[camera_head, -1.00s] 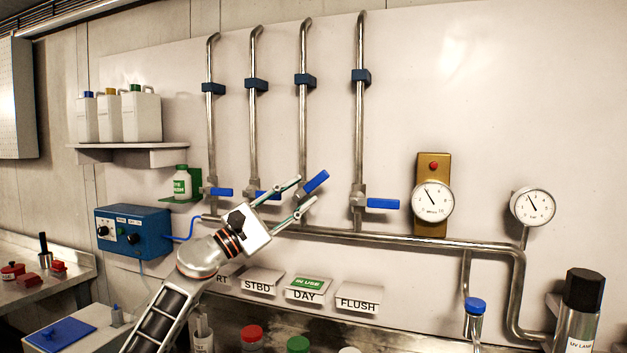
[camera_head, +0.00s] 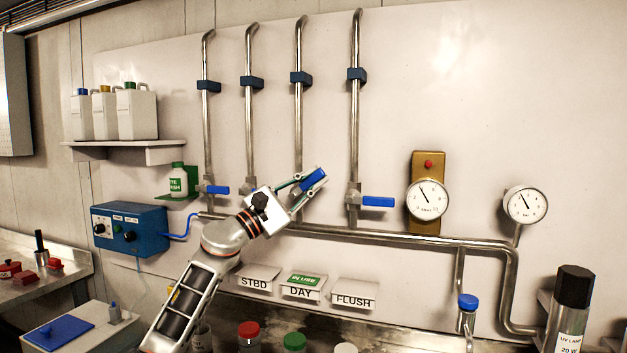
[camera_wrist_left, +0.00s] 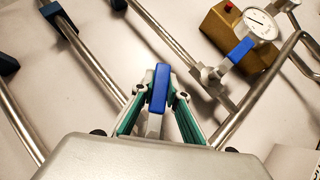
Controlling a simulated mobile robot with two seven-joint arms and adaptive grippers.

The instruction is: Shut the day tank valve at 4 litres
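The third valve from the left has a blue lever (camera_head: 314,178), the only one seen tilted up to the right. In the order of the signs it matches the DAY sign (camera_head: 301,292), which carries a green "IN USE" tag (camera_head: 306,280). My left gripper (camera_head: 309,181) is at this lever, one finger on each side. In the left wrist view, the lever (camera_wrist_left: 160,88) stands between the fingertips (camera_wrist_left: 161,92), very close to both; I cannot tell whether they press on it. My right gripper is not in view. No litre reading is legible.
The fourth valve's blue lever (camera_head: 378,202) lies horizontal to the right. The first valve's blue lever (camera_head: 218,190) is horizontal at left. Two round gauges (camera_head: 427,199) (camera_head: 526,204) are further right. A steel pipe (camera_head: 400,238) runs below the valves. Bottles with coloured caps stand below.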

